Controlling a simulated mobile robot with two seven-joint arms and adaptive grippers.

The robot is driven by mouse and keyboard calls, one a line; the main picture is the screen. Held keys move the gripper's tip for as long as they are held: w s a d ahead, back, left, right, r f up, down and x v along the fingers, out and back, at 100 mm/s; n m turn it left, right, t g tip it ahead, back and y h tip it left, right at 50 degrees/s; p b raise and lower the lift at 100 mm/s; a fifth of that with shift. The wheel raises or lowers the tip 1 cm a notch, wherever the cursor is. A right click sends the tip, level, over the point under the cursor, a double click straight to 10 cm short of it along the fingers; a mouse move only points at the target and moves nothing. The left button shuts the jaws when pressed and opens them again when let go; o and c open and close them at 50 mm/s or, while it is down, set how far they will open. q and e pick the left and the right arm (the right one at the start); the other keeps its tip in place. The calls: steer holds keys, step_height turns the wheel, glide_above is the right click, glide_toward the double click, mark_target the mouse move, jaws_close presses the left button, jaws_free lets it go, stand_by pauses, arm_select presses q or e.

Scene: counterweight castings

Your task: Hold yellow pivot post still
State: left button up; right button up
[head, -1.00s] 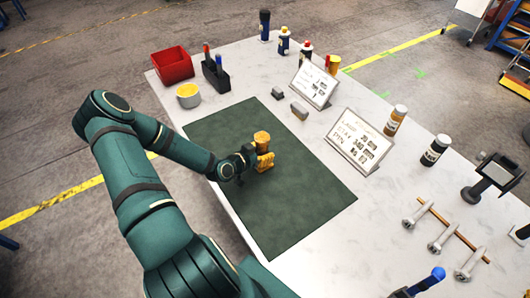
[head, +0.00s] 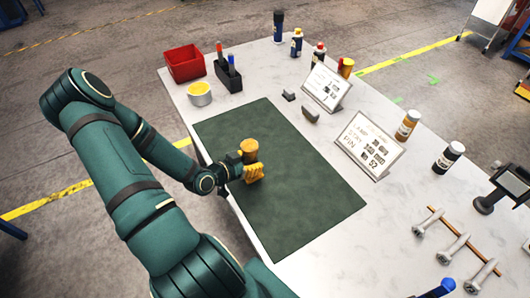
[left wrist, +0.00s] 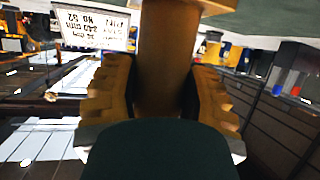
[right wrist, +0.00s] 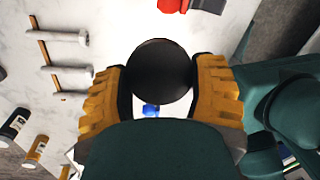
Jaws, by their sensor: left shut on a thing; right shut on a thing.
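The yellow pivot post (head: 249,147) shows in the head view over the left part of the dark green mat (head: 290,200). My left gripper (head: 253,172) is shut on it. In the left wrist view the post (left wrist: 168,60) stands between the two yellow fingers, its lower part hidden by my gripper. I cannot tell whether its foot touches the mat. In the right wrist view my right gripper (right wrist: 160,90) is shut on a dark round thing (right wrist: 158,68). The right gripper does not clearly show in the head view.
A red bin (head: 185,64), a black holder (head: 228,76) and a yellow-topped tin (head: 199,94) stand at the back left. Two sign cards (head: 326,88) and several bottles line the far side. Metal bolt-like parts (head: 453,247) lie at the right. The mat's right part is clear.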

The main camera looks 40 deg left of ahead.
arm_select(q)
steer(key=s, duration=0.8)
steer(key=shift+s+a, duration=0.3)
steer(key=shift+s, duration=0.05)
arm_select(e)
steer(key=shift+f, duration=0.15)
arm_select(q)
steer(key=o, duration=0.4)
steer(key=c, duration=0.4)
